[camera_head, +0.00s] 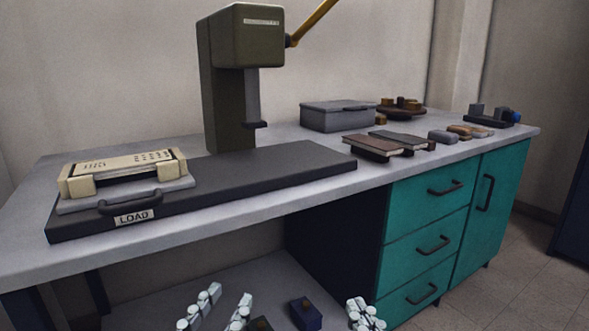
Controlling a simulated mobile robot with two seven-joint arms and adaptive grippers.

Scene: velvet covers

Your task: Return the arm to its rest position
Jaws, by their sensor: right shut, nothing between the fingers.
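My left gripper (230,294) is at the bottom of the view, left of centre. Its two pale fingers stand apart with nothing seen between them. My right gripper (361,303) is at the bottom, right of centre, with its fingers together and empty. Both are low, in front of the workbench (270,203), and touch nothing that I can see. A dark green press (230,85) stands on the bench. Its yellow lever (312,23) slants up to the right and runs out of the top of the view.
A cream cassette (122,168) sits on a grey carrier at the left of a dark slide board (265,170) marked LOAD. A grey box (337,116), books (375,148) and small blocks lie at right. Teal drawers (428,238) are below; a lower shelf (150,298) shows behind my grippers.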

